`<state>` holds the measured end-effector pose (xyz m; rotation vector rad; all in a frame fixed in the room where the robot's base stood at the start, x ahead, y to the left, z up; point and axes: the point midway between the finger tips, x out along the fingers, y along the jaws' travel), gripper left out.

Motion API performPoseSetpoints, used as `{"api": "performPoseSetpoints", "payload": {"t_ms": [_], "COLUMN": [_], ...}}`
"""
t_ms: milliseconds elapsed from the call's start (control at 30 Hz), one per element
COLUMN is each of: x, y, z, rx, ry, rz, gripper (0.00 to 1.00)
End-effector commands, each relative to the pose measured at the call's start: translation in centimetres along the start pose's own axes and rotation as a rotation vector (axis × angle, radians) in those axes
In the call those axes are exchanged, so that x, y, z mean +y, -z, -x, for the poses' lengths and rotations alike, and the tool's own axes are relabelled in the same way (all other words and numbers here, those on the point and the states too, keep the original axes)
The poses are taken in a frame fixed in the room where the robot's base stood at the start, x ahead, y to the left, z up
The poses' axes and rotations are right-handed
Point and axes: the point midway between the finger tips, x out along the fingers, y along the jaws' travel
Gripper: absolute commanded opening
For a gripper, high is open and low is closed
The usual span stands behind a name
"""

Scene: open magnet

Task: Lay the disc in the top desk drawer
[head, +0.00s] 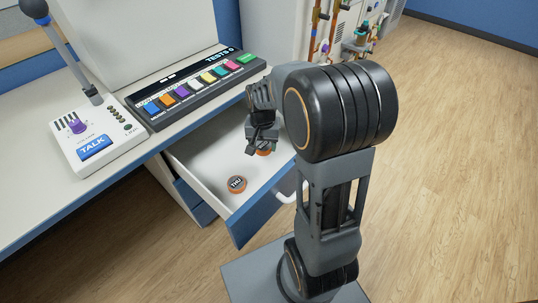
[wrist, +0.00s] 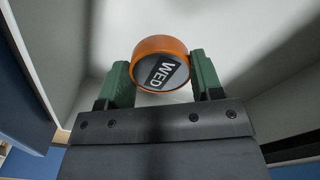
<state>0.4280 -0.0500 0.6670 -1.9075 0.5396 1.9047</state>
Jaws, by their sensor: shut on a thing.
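The top desk drawer (head: 200,158) is pulled open, with a white inside and a blue front. My gripper (head: 262,146) reaches over the drawer, pointing down into it. In the wrist view my gripper (wrist: 160,82) is shut on an orange-rimmed disc (wrist: 163,66) with a grey face and a dark WED label. The green finger pads sit on either side of it. In the head view only a bit of this disc (head: 264,152) shows below the fingers. I cannot tell whether it touches the drawer floor.
Above the drawer, the white desk (head: 60,200) holds a TALK intercom (head: 95,140) with a microphone and a panel of coloured buttons (head: 195,90). The drawer's blue front (head: 262,207) and handle stand close to my arm. Wooden floor is clear at right.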

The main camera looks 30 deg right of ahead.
Motion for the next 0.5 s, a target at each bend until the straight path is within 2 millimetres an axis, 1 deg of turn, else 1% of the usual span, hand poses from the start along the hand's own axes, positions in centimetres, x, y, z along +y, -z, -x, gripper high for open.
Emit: {"api": "performPoseSetpoints", "payload": {"t_ms": [33, 100, 200, 300, 500], "x": [0.4, 0.8, 1.3, 1.6, 1.8], "y": [0.7, 1.5, 2.4, 3.0, 3.5], "z": [-1.6, -2.6, -3.8, -4.5, -5.0], "rx": [-0.003, -0.003, -0.001, 0.000, 0.000], "ry": [-0.001, -0.001, 0.000, 0.000, 0.000], "rz": [-0.003, -0.003, 0.000, 0.000, 0.002], "gripper": [0.32, 0.32, 0.32, 0.32, 0.32]}}
